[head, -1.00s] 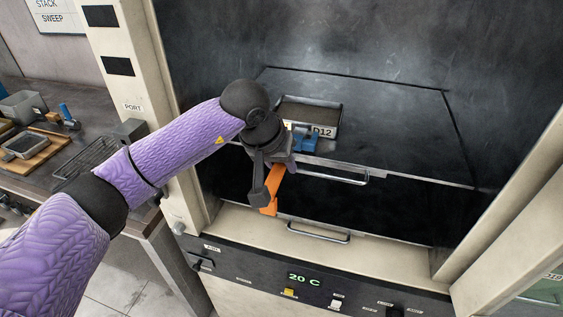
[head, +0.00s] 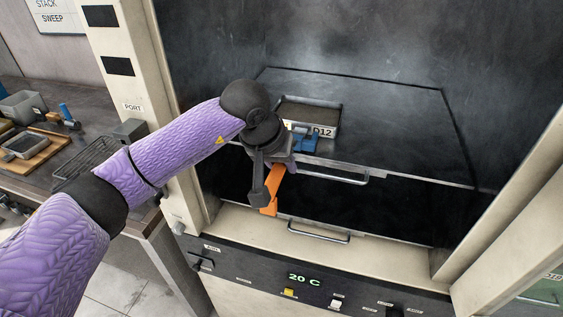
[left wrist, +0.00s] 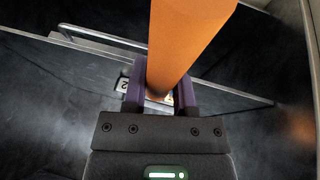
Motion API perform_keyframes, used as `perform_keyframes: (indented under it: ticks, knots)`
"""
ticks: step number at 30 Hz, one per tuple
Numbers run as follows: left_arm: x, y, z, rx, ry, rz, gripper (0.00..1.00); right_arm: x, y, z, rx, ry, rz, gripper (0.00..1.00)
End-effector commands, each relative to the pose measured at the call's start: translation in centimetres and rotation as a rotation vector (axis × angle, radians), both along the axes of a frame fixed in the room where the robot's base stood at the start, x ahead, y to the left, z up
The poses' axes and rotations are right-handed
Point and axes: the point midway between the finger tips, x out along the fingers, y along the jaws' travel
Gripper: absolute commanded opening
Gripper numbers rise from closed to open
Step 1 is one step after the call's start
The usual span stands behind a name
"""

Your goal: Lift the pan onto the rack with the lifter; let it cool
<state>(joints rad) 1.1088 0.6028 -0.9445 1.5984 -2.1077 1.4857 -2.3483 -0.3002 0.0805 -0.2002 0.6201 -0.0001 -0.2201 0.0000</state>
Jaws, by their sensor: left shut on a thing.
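The pan (head: 309,112), a grey rectangular tray with dark contents and a label ending in D12, sits on the dark shelf inside the oven. My left gripper (head: 270,172) is shut on the orange handle of the lifter (head: 272,192). The lifter's blue head (head: 304,140) is at the pan's front edge, partly over the label; I cannot tell whether it is hooked on. In the left wrist view the orange handle (left wrist: 180,40) stands between the fingers and hides most of the pan. The wire rack (head: 88,158) is on the bench at left, partly behind my arm. My right gripper is not in view.
The oven's side posts (head: 150,70) frame the opening. Metal handles (head: 335,175) run along the shelf fronts. The panel display (head: 304,279) reads 20 C. A wooden board with a pan (head: 22,145) and a grey bin (head: 22,106) stand on the bench at left.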

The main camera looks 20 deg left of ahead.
Motion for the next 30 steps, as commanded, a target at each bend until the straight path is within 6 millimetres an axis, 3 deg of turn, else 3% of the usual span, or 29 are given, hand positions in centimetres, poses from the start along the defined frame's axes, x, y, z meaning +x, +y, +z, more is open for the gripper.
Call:
perform_keyframes:
  ticks: [30]
  knots:
    - [0.0,0.0,3.1,-0.003,-0.053,0.000,0.00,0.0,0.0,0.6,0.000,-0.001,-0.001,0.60]
